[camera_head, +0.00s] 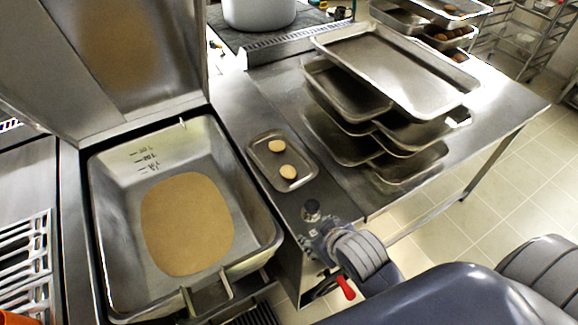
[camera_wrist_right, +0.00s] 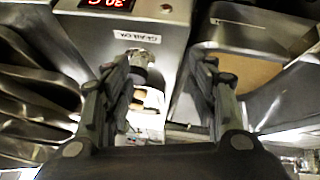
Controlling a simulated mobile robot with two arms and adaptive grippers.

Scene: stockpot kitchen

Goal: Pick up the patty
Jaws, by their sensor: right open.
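Two light-brown patties lie on a small metal tray (camera_head: 262,170) in the head view. The nearer patty (camera_head: 288,172) is towards the tray's front, and the farther patty (camera_head: 277,146) is behind it. My right gripper (camera_head: 322,240) is low in front of the cooker's front panel, nearer than the tray and apart from both patties. In the right wrist view my right gripper (camera_wrist_right: 162,92) is open, with nothing held between its fingers. My left gripper is not in view.
A deep pan (camera_head: 100,215) with brown contents and a raised lid (camera_head: 130,60) stands left of the small tray. Stacked metal trays (camera_head: 400,75) cover much of the right-hand table. A control knob (camera_head: 311,208) sticks up near my right gripper.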

